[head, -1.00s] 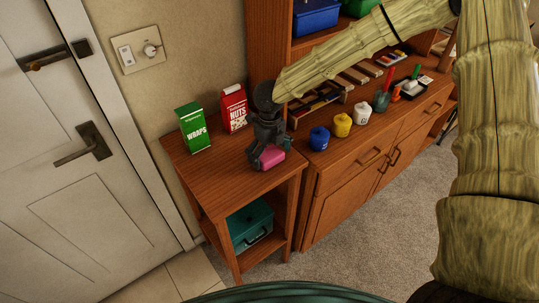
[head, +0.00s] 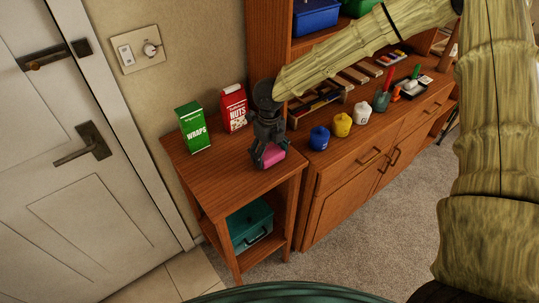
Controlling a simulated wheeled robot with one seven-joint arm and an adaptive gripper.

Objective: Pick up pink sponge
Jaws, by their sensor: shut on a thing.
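The pink sponge (head: 272,156) is at the right side of the small wooden side table, in the head view. My gripper (head: 266,157) reaches down over it from above and is shut on it, with a dark finger across its left part. Part of the sponge is hidden by the fingers. It is at or just over the table top; I cannot tell whether it touches.
On the side table (head: 205,173) a green wraps box (head: 194,129) and a red nuts box (head: 234,109) stand left of my gripper. A blue jar (head: 319,138), a yellow jar (head: 342,125) and a white jar (head: 362,113) stand on the cabinet to the right. A teal box (head: 250,226) is on the lower shelf.

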